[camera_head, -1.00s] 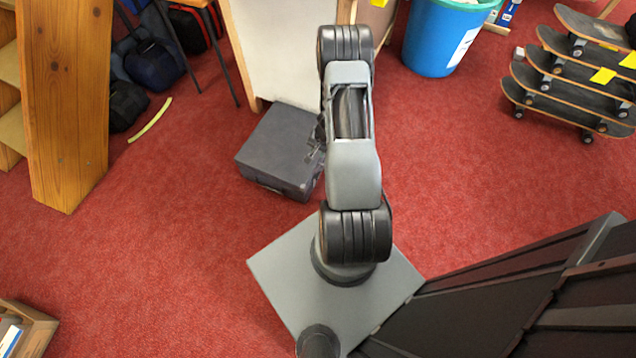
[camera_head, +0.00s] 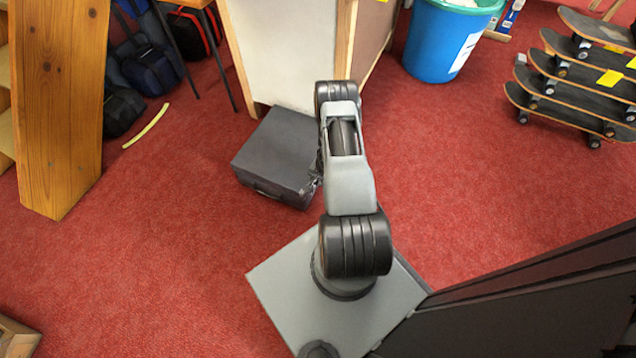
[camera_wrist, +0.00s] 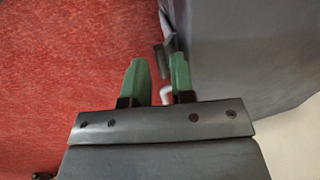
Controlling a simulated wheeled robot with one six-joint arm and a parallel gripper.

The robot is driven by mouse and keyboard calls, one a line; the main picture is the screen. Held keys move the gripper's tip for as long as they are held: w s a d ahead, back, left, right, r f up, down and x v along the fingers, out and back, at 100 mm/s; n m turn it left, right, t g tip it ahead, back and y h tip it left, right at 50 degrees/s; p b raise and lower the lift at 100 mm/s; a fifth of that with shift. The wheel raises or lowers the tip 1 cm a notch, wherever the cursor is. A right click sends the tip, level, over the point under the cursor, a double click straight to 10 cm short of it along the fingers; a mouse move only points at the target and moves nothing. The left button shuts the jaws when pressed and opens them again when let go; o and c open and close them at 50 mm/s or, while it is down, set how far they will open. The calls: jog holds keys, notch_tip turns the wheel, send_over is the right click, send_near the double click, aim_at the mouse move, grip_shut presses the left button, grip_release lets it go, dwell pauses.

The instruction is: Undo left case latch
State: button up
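The dark grey case (camera_head: 272,150) lies on the red carpet, left of my arm in the head view. Its side with a handle (camera_head: 268,194) faces the front. In the wrist view the case (camera_wrist: 245,45) fills the upper right. A small grey flap (camera_wrist: 168,48), which looks like a latch, sticks out from its edge just ahead of my fingertips. My gripper (camera_wrist: 160,68) is open, its two green fingers apart beside the case edge. A pale bent piece (camera_wrist: 167,94) shows between the fingers; I cannot tell whether they touch it. In the head view my arm mostly hides the gripper.
A white panel (camera_head: 285,55) stands right behind the case. A wooden board (camera_head: 62,110) and dark bags (camera_head: 124,108) are at left. A blue bin (camera_head: 447,42) and stacked skateboards (camera_head: 575,95) are at back right. The carpet (camera_head: 170,230) front left is clear.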

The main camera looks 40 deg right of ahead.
jog(key=shift+w+a+f, duration=0.1)
jog(key=shift+w+f, duration=0.05)
jog(key=shift+f, duration=0.6)
jog(key=shift+c, duration=0.5)
grip_shut()
